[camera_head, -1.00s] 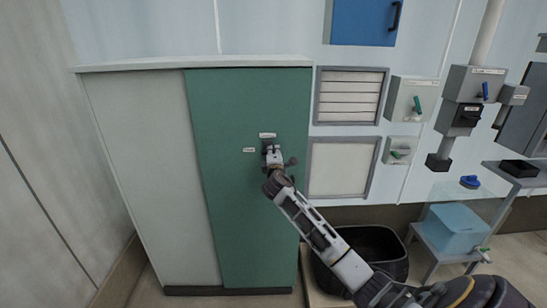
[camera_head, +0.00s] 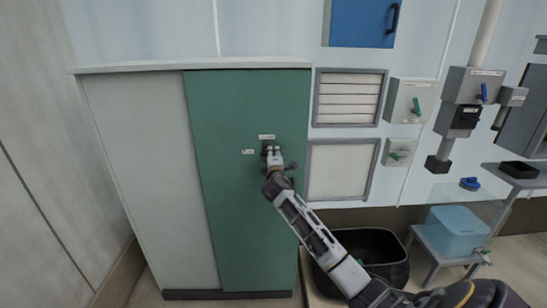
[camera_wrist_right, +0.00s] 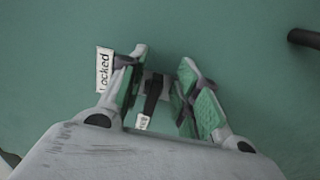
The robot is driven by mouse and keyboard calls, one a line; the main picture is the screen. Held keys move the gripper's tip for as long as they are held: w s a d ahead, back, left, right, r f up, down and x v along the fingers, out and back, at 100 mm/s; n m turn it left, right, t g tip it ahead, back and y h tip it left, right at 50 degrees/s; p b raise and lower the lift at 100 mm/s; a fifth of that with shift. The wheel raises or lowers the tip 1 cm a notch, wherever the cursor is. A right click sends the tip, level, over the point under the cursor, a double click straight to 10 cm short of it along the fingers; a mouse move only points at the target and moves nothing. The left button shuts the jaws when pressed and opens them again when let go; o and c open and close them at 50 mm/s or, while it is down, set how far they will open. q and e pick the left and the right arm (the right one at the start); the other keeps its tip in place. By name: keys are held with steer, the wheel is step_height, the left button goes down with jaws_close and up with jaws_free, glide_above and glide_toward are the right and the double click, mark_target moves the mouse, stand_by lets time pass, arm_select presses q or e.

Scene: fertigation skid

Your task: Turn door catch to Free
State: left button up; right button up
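The green cabinet door (camera_head: 225,220) carries a small dark catch, which my right gripper (camera_head: 271,153) largely covers in the head view. In the right wrist view the catch's black lever (camera_wrist_right: 153,95) lies between the two green-padded fingers of the gripper (camera_wrist_right: 165,92). The fingers are apart, with a gap visible beside the lever on the right. A "Locked" label (camera_wrist_right: 104,70) is by the left finger. A second label (camera_wrist_right: 143,122) is partly hidden and unreadable; the lever's near end points at it. My left gripper is out of view.
A dark door knob (camera_wrist_right: 305,38) sits close to the gripper. To the right are wall vents (camera_head: 348,97), switch boxes (camera_head: 412,100), a black bin (camera_head: 370,245) below and a blue tub (camera_head: 455,230) on a stand. The floor at far right is clear.

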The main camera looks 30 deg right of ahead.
steer(key=v, duration=1.2)
stand_by(0.6)
stand_by(0.4)
